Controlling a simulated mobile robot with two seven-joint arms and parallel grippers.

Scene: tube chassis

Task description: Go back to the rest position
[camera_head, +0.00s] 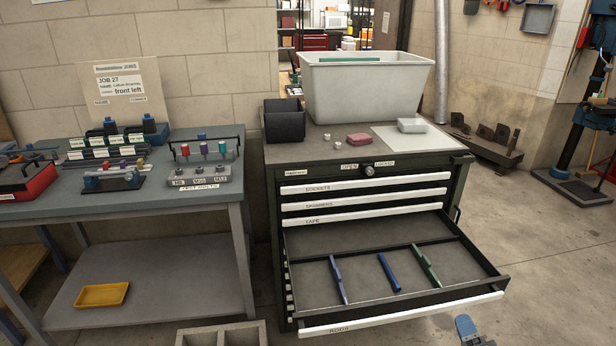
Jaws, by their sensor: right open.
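My right gripper (470,331) shows only in part at the bottom edge, right of centre. It is open, in front of the drawer's front and apart from it, with nothing seen in it. My left gripper is not in view. The lowest visible drawer (402,318) of the tool cabinet, labelled for rods, is pulled out. In it lie a light blue rod (338,279), a dark blue rod (388,272) and a green rod (427,265), apart from one another.
The cabinet top (300,152) carries a large pale bin (365,90), a black box (284,124) and a red block (359,140). The upper drawers are shut. A workbench (215,205) with racks stands left. A grey divided box (222,335) is at the bottom.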

